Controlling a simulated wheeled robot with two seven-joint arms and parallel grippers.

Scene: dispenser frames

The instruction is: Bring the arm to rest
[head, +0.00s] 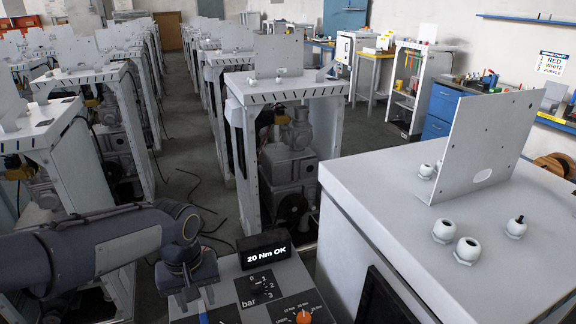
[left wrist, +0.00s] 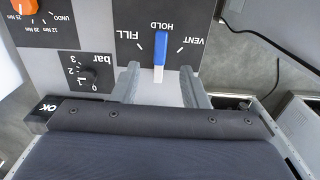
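My left arm comes in from the left in the head view, and its gripper (head: 188,296) points down over the control panel (head: 232,290). In the left wrist view the two fingers of this gripper (left wrist: 160,70) stand apart, one on each side of a blue and white lever (left wrist: 160,48). I cannot tell whether they touch it. The blue end of the lever is at HOLD, between FILL and VENT. The lever partly shows in the head view (head: 203,312). My right gripper is in neither view.
A display (head: 265,250) reads "20 Nm OK". Beside the lever are a bar knob (left wrist: 87,73) and an orange knob (head: 303,316). A white cabinet (head: 400,215) with a standing plate (head: 484,145) and several loose fittings is at the right. Rows of dispenser frames (head: 285,150) stand behind.

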